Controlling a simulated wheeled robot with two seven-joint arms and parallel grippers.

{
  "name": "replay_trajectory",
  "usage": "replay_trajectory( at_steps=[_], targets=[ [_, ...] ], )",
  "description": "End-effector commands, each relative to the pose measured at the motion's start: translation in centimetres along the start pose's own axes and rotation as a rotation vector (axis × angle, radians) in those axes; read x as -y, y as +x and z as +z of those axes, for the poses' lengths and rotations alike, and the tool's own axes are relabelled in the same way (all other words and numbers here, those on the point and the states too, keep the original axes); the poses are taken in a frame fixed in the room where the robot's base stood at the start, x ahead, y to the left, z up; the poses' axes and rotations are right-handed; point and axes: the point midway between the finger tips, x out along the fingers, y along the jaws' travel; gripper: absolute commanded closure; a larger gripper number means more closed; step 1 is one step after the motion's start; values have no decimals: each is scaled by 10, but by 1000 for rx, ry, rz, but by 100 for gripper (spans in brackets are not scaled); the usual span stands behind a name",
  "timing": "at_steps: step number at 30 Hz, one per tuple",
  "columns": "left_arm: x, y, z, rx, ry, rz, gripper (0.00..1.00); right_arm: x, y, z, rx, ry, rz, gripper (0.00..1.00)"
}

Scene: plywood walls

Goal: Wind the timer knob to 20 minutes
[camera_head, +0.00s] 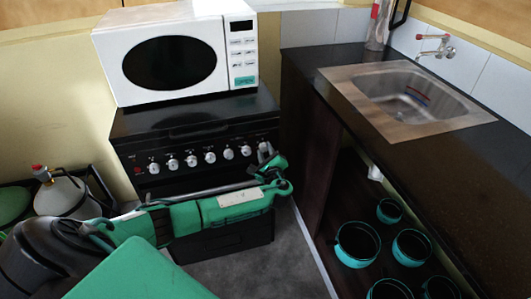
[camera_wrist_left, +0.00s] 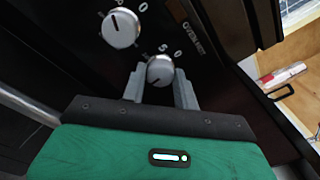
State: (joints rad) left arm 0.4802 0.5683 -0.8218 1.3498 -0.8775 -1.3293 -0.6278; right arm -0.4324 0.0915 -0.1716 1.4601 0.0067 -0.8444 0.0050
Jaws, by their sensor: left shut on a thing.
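The timer knob (camera_wrist_left: 159,71) is a round silver knob at the end of the stove's knob row, by printed figures and lettering that I cannot fully read. My left gripper (camera_wrist_left: 160,88) is shut on it, one grey finger on each side. A dark mark shows on the knob's lower left in the wrist view, but I cannot tell which minute it points to. In the head view the left gripper (camera_head: 266,157) is at the right end of the stove front (camera_head: 200,135) and partly hides this knob. My right gripper is not in view.
Another silver knob (camera_wrist_left: 121,28) sits close beside the held one, with several more along the panel. A white microwave (camera_head: 170,62) stands on the stove. To the right are a dark counter with a sink (camera_head: 420,95) and teal-rimmed pots (camera_head: 357,243) on a shelf.

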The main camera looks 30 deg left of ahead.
Motion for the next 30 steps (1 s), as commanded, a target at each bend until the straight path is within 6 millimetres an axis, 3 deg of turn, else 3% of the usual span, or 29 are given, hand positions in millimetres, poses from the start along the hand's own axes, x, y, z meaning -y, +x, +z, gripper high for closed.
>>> replay_trajectory(
  at_steps=[13, 14, 17, 26, 30],
  targets=[
    [-1, -1, -1, -2, 1, 1, 93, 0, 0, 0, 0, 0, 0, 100],
    [-1, -1, -1, -2, 1, 1, 68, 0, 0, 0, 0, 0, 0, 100],
    [-1, -1, -1, -2, 1, 1, 49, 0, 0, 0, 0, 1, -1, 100],
    [-1, -1, -1, -1, 1, 1, 49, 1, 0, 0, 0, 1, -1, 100],
    [-1, -14, -2, -4, 1, 1, 49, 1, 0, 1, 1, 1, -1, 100]
  ],
)
